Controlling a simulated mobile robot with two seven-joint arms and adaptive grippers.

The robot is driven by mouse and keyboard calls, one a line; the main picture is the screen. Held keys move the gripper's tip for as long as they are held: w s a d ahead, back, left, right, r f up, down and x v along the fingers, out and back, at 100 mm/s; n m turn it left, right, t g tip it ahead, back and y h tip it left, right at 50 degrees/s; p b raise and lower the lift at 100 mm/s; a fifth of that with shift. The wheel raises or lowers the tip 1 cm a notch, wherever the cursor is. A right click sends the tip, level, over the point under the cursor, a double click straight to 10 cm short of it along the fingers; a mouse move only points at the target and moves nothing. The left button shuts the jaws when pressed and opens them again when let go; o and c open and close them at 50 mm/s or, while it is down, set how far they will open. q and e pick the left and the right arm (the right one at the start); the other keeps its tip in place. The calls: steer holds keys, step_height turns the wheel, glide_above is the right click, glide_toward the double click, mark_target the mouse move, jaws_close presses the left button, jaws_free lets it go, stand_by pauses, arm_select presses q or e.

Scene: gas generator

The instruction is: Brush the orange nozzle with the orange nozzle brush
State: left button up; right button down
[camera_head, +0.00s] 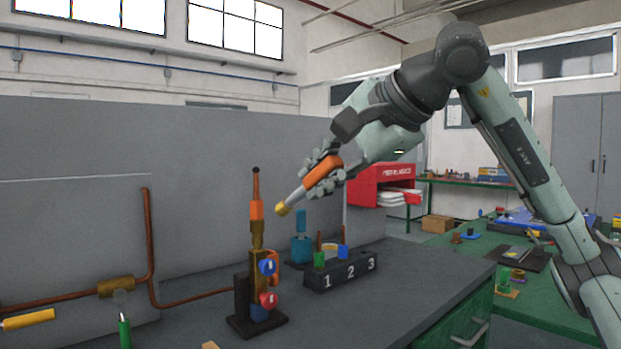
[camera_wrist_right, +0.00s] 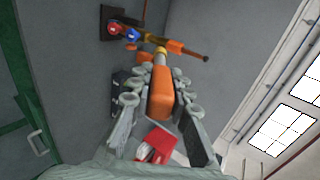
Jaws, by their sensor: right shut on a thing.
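The orange nozzle (camera_head: 256,209) stands upright on top of the gas generator (camera_head: 262,290), with a thin copper-coloured tip above it. The nozzle also shows in the right wrist view (camera_wrist_right: 176,47). My right gripper (camera_head: 323,177) is shut on the orange nozzle brush (camera_head: 322,172), which has an orange handle, a grey shaft and a yellowish tip. The brush tip points down and left in the head view, to the right of the nozzle. In the right wrist view the brush (camera_wrist_right: 161,90) points up toward the nozzle. The tip appears close to it; contact cannot be told. My left gripper is not in view.
A dark block (camera_head: 341,271) marked 1, 2, 3 holds green and blue pieces right of the generator. A teal object (camera_head: 301,248) stands behind it. Copper pipes (camera_head: 150,240) run along the left panel. A red box (camera_head: 375,187) with white contents is behind. The right front grey tabletop is clear.

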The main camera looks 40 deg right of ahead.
steer(key=shift+s, duration=0.1)
steer(key=shift+s+d, duration=0.15)
steer(key=shift+s, duration=1.3)
